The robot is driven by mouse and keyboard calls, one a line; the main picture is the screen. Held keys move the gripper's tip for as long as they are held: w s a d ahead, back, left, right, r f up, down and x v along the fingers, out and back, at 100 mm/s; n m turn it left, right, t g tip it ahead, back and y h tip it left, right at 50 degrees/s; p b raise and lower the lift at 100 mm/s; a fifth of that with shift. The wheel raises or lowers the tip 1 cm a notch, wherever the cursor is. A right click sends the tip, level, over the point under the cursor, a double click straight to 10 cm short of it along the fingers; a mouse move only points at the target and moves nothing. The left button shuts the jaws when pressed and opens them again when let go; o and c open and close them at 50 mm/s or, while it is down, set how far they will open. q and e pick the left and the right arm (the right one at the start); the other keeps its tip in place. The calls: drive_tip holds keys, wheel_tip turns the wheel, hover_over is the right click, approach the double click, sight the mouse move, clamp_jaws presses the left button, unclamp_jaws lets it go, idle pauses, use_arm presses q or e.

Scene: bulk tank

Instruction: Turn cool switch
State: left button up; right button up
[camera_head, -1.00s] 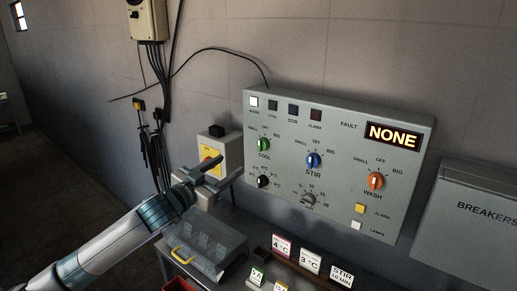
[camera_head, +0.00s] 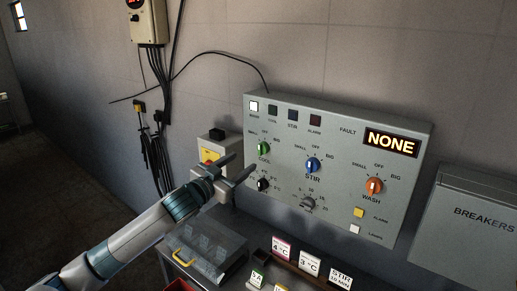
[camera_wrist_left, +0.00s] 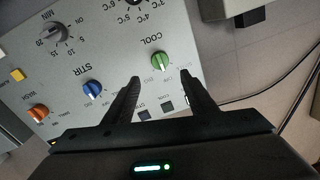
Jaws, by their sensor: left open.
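The green COOL switch (camera_head: 263,148) is a round knob at the upper left of the grey control panel (camera_head: 340,115), with marks for small, off and big around it. In the left wrist view the green COOL switch (camera_wrist_left: 160,61) lies ahead of the jaws, a little above and between the fingertips. My left gripper (camera_head: 236,168) is open and empty, to the lower left of the switch and apart from it. In the left wrist view the two dark fingers of my left gripper (camera_wrist_left: 160,78) stand spread. My right gripper is not in view.
The blue STIR knob (camera_head: 312,165), the orange WASH knob (camera_head: 373,186) and a black temperature knob (camera_head: 263,184) sit nearby. A grey box with a yellow label (camera_head: 211,156) is left of the panel. Small signs (camera_head: 309,263) stand below it.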

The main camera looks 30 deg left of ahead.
sight(260, 150)
use_arm(q)
drive_tip(key=w+p, duration=0.3)
drive_tip(key=w, duration=0.6)
drive_tip(key=shift+w+r, duration=0.1)
drive_tip(key=shift+w, duration=0.25)
drive_tip(key=shift+w+p, duration=0.4)
drive_tip(key=shift+w, duration=0.35)
drive_tip(key=c, duration=1.1)
